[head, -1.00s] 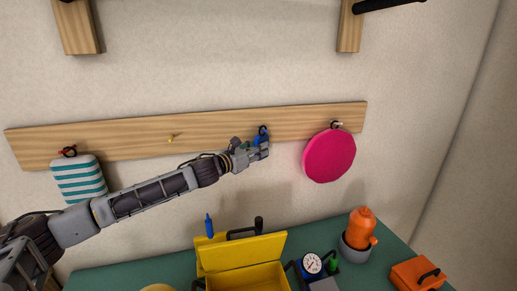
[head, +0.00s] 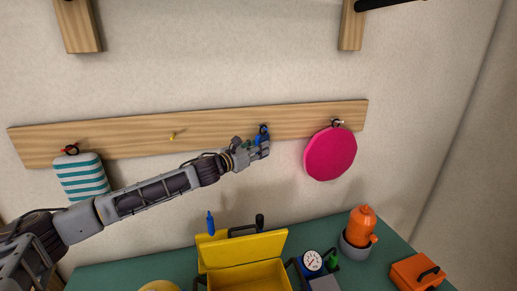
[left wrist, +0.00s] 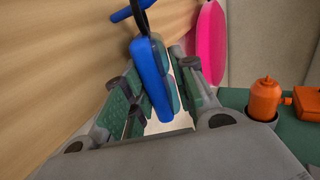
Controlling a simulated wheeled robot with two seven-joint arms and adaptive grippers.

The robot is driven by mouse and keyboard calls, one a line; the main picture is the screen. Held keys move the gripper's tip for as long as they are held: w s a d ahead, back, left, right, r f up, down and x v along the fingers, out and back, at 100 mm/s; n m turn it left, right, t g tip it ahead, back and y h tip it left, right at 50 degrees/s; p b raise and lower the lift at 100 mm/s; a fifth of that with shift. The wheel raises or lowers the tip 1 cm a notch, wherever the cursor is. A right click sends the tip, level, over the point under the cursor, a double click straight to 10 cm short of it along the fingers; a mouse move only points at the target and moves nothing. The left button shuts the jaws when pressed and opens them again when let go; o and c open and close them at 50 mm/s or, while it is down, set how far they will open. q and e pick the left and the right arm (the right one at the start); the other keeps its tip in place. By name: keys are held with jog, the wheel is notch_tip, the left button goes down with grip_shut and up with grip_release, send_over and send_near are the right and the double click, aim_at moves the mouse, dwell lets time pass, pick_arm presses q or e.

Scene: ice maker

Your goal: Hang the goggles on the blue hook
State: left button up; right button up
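The goggles (left wrist: 151,78), with a blue frame and teal lenses, are between the two green-padded fingers of my left gripper (left wrist: 155,90). The fingers look close against them, though contact on the right side is hard to see. Their black strap (left wrist: 139,18) runs up by the blue hook (left wrist: 128,12), seemingly looped over it; its exact seating is cut off at the top. In the head view the goggles (head: 262,139) show as a small blue patch at the board, above my left gripper (head: 262,150). My right gripper is not in view.
The wooden board (head: 220,126) also bears a striped teal item (head: 81,178), a yellow hook (head: 172,136) and a pink disc (head: 330,153). Below, the green table (head: 150,266) holds a yellow toolbox (head: 245,249), a gauge (head: 312,261), an orange bottle (head: 362,222) and an orange case (head: 416,272).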

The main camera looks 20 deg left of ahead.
pick_arm(q)
jog(key=o, duration=0.5)
jog(key=shift+c, duration=0.2)
jog(key=shift+s, duration=0.1)
jog(key=v, duration=1.1)
jog(key=shift+a, duration=0.2)
dwell(0.8)
jog(key=shift+s, duration=0.35)
dwell(0.5)
